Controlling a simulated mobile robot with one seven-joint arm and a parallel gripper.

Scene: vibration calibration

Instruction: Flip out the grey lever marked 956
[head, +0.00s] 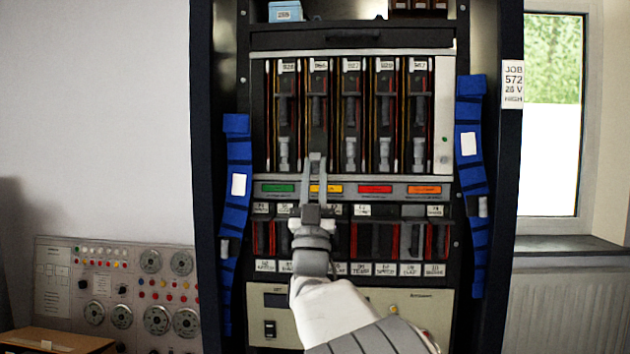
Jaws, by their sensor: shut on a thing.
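Several upright card modules stand side by side in the rack's upper bay, each with a white number label on top and grey lever parts below. The label (319,66) on the second module from the left seems to read 956, but it is blurred. My gripper (317,158) reaches up from below to the lower part of this module. Its fingers are shut on the grey lever there, which they mostly hide. A dark grey upper part (318,108) of the same module shows above the fingertips. The neighbouring modules have pale grey levers, such as one on the third module (351,152).
A strip with green, yellow, red and orange labels (375,189) runs below the bay, with a lower row of modules (376,240) under it. Blue straps (236,215) hang on both sides of the rack. An instrument panel (120,290) stands at lower left.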

